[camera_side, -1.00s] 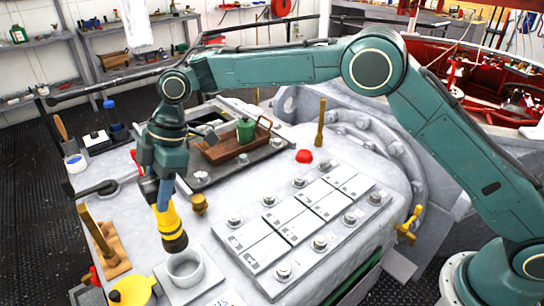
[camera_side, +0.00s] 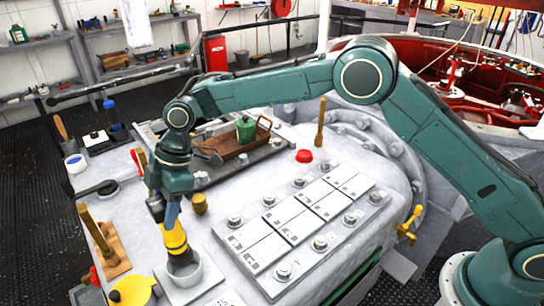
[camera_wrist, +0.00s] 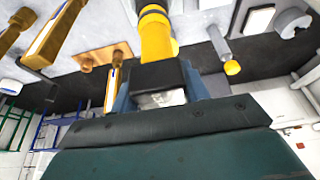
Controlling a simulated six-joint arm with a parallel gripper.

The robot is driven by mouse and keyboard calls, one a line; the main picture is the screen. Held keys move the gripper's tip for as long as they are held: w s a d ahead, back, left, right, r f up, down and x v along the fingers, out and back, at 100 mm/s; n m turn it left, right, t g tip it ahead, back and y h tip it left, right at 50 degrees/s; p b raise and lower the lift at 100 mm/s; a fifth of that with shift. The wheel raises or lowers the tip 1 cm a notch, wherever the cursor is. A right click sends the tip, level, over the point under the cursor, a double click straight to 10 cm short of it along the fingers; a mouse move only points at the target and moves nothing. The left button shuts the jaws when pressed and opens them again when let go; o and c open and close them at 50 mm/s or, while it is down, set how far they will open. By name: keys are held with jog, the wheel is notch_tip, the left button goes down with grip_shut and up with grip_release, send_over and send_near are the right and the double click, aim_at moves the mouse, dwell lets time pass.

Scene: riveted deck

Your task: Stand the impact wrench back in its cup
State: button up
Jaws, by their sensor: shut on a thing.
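The impact wrench (camera_side: 174,238), yellow with a dark lower end, hangs nearly upright with a slight tilt. My gripper (camera_side: 171,214) is shut on its upper part. The grey cup (camera_side: 186,282) stands on the white deck at the front left. The wrench's dark end is at the cup's mouth and appears to be inside the rim; how deep it sits is hidden. In the wrist view, the yellow wrench (camera_wrist: 157,38) stretches away from my gripper (camera_wrist: 160,78), and the cup cannot be made out.
A wooden block with an upright handle (camera_side: 112,255) is further left. A brass knob (camera_side: 199,204) is behind the cup. A bolted panel (camera_side: 300,225) lies to the right. A wooden tray (camera_side: 228,149) is farther back.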

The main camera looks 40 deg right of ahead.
aim_at(172, 232)
jog(key=shift+f, duration=0.15)
dwell(0.5)
jog(key=shift+f, duration=3.5)
